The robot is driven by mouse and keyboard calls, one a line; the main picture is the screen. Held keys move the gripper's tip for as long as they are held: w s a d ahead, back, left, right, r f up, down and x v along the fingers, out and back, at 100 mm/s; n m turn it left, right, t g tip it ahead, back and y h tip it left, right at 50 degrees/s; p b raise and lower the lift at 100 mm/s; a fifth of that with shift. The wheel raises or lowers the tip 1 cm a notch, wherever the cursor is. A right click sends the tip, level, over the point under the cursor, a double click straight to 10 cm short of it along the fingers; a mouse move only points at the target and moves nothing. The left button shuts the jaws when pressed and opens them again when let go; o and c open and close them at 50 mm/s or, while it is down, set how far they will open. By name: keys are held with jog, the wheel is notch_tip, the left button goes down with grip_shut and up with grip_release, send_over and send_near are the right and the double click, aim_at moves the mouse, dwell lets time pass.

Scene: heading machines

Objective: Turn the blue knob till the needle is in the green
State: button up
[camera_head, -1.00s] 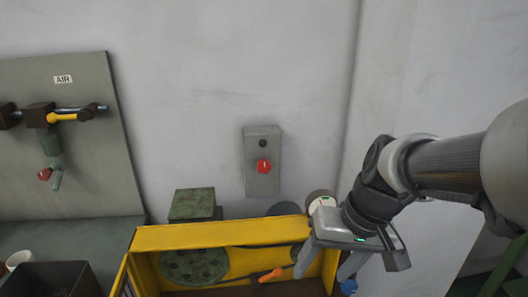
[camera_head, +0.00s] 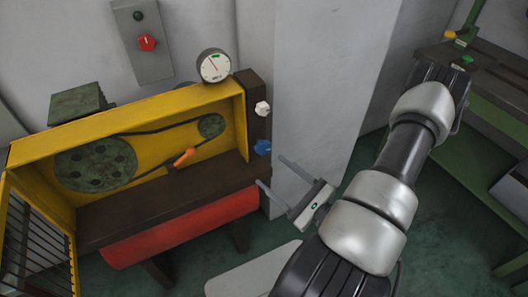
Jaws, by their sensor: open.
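The blue knob (camera_head: 263,147) sits low on the dark brown post at the right end of the yellow machine. The round white gauge (camera_head: 213,66) stands on top of the machine near that post. Its thin needle leans to the upper left, and a small green mark shows near the top of the dial; the needle appears to lie left of it, but the dial is small. My gripper (camera_head: 270,171) is open and empty, its two fingers pointing up and left. The fingertips are just below and right of the blue knob, apparently apart from it; depth is hard to judge.
A white knob (camera_head: 262,108) is above the blue one on the same post. A red knob (camera_head: 147,43) is on a grey wall box. An orange handle (camera_head: 184,157) is inside the yellow housing (camera_head: 120,112). A wall corner stands close right of the post.

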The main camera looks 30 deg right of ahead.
aim_at(265, 149)
jog(key=s+d+f+m+h, duration=0.2)
jog(key=d+f+m+h, duration=0.2)
jog(key=f+h, duration=0.1)
jog(key=w, duration=1.7)
jog(key=shift+w+a+f+b, duration=0.1)
jog(key=shift+a+b, duration=0.15)
jog(key=shift+b, duration=0.05)
jog(key=c, duration=1.1)
jog(key=m+p, duration=0.3)
jog(key=m, duration=0.1)
jog(key=shift+d+m, duration=0.1)
jog(key=shift+m, duration=0.2)
jog(key=m+p, duration=0.2)
jog(key=m, duration=0.3)
jog(key=shift+f+m, duration=0.1)
jog(key=shift+m, duration=0.3)
